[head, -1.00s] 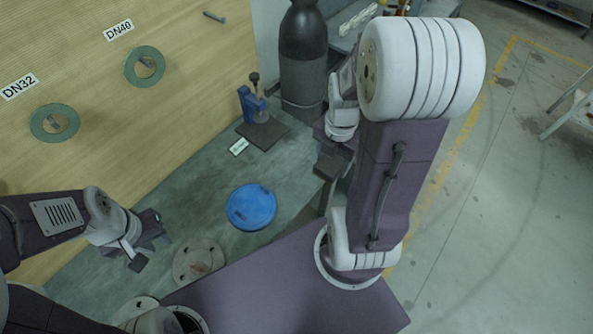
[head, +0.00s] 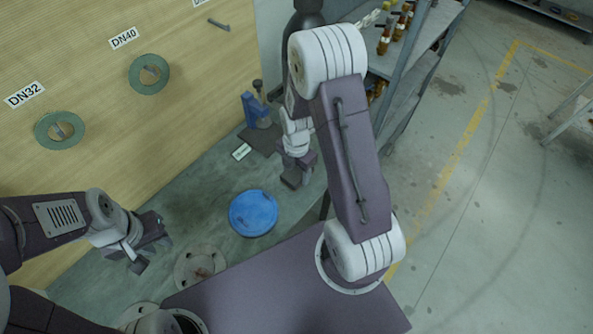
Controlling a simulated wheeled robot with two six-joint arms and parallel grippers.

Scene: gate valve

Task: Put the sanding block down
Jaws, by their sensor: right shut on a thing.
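My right gripper (head: 292,179) hangs above the back right part of the grey-green bench (head: 215,190), between the blue disc and the blue tool stand. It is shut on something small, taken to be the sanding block. The block is hidden by the fingers and wrist and cannot be made out separately. My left gripper (head: 150,256) is over the front left of the bench, near the round metal flange. Its fingers look apart, with nothing seen between them.
A blue disc (head: 253,213) and a metal flange (head: 201,267) lie on the bench. A blue stand (head: 257,110) and small white-green card (head: 241,152) are behind. Green rings (head: 149,74) hang on the board. A shelf (head: 425,45) stands right.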

